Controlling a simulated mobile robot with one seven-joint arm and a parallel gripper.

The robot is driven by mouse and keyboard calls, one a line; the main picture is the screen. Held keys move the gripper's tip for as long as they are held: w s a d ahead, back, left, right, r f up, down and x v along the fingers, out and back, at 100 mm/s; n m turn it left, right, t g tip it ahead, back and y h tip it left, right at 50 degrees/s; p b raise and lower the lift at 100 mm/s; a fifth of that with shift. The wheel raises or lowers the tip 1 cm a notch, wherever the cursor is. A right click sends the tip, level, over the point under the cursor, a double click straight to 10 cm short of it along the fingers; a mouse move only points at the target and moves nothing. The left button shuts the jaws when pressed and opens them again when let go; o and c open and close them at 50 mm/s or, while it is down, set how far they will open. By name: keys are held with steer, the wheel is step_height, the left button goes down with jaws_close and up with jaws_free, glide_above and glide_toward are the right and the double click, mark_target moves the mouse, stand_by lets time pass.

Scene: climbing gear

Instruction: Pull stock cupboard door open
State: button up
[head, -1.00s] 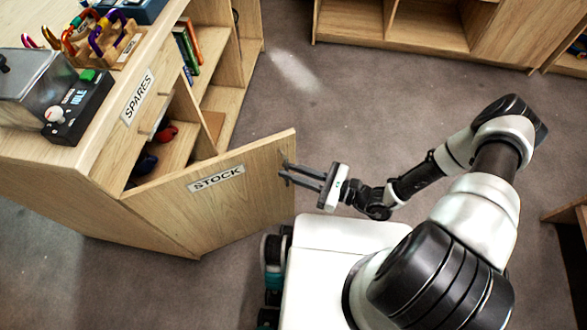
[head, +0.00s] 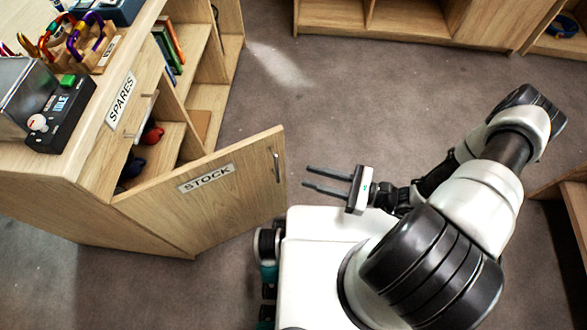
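The stock cupboard door (head: 225,195) stands wide open, swung out from the wooden cabinet (head: 95,175). It carries a STOCK label (head: 206,178) and a small metal bar handle (head: 276,167) near its free edge. My gripper (head: 306,177) is open and empty, with its two fingers pointing left at the handle. A clear gap lies between the fingertips and the handle. Behind the door, the cupboard inside shows a red item (head: 153,133) and a dark blue item (head: 132,167), partly hidden by the door.
On the cabinet top are a control box (head: 62,115) with a green button, a clear bin (head: 22,85) and carabiners on a wooden rack (head: 107,50). Wooden shelves (head: 400,22) stand at the back. The floor (head: 330,105) between is clear.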

steer(key=v, duration=0.6)
steer(key=shift+s+d, duration=0.15)
steer(key=shift+d, duration=0.2)
